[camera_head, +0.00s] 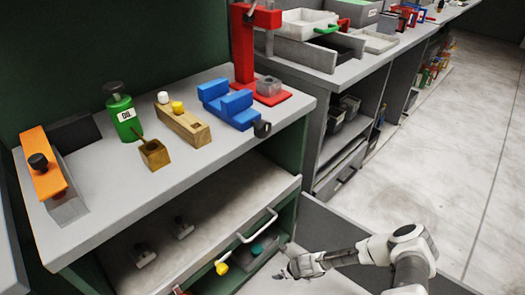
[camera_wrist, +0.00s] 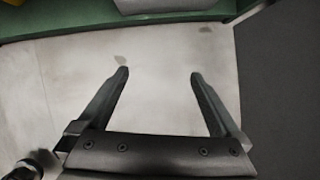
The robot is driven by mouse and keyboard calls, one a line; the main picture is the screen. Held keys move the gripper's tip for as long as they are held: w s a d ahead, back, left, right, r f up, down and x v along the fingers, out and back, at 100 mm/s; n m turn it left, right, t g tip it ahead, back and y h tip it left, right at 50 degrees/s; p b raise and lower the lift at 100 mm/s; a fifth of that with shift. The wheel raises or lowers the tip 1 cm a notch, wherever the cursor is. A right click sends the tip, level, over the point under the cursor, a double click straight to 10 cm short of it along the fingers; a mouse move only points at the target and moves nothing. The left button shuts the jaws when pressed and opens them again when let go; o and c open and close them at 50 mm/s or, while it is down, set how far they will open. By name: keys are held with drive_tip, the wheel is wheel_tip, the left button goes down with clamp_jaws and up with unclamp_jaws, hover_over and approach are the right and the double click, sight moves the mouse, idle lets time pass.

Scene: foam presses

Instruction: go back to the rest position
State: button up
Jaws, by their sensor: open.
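My gripper (camera_head: 284,273) is at the lower middle of the head view, low in front of the workbench and beside its open lower drawer. In the wrist view my gripper (camera_wrist: 158,75) has its two dark fingers spread wide, with nothing between them. Below the fingers is a pale, bare surface (camera_wrist: 165,50) with a few faint stains. My arm reaches in from the lower right of the head view.
The workbench top (camera_head: 120,190) carries an orange-topped block (camera_head: 42,165), a green bottle (camera_head: 124,118), a wooden block (camera_head: 183,124), a blue vise (camera_head: 228,103) and a red press (camera_head: 243,45). A drawer handle (camera_head: 258,228) juts out near my gripper. Open floor (camera_head: 440,150) lies right.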

drive_tip(key=w+d+r+n, duration=0.2)
drive_tip(key=w+r+n, duration=0.25)
drive_tip(key=r, duration=0.55)
drive_tip(key=w+d+r+n, duration=0.1)
drive_tip(key=w+r+n, duration=0.3)
drive_tip(key=r, duration=0.6)
drive_tip(key=w+d+r+n, duration=0.2)
drive_tip(key=r+n, duration=0.4)
drive_tip(key=r, duration=0.4)
drive_tip(key=s+r+n+h, duration=0.1)
drive_tip(key=s+r+n, duration=0.25)
drive_tip(key=r, duration=0.65)
drive_tip(key=s+r+n, duration=0.3)
drive_tip(key=s+r, duration=0.2)
drive_tip(key=r, duration=0.5)
drive_tip(key=s+r+n+h, duration=0.1)
drive_tip(key=s+r+n, duration=0.25)
drive_tip(key=r, duration=0.65)
drive_tip(key=s+r+n+t, duration=0.15)
drive_tip(key=s+r, duration=0.25)
drive_tip(key=s, duration=0.5)
drive_tip(key=s+r+n, duration=0.3)
drive_tip(key=s+r, duration=0.2)
drive_tip(key=s, duration=0.4)
wheel_tip(320, 180, up, 22)
drive_tip(key=p, duration=2.2)
drive_tip(key=shift+h, duration=0.4)
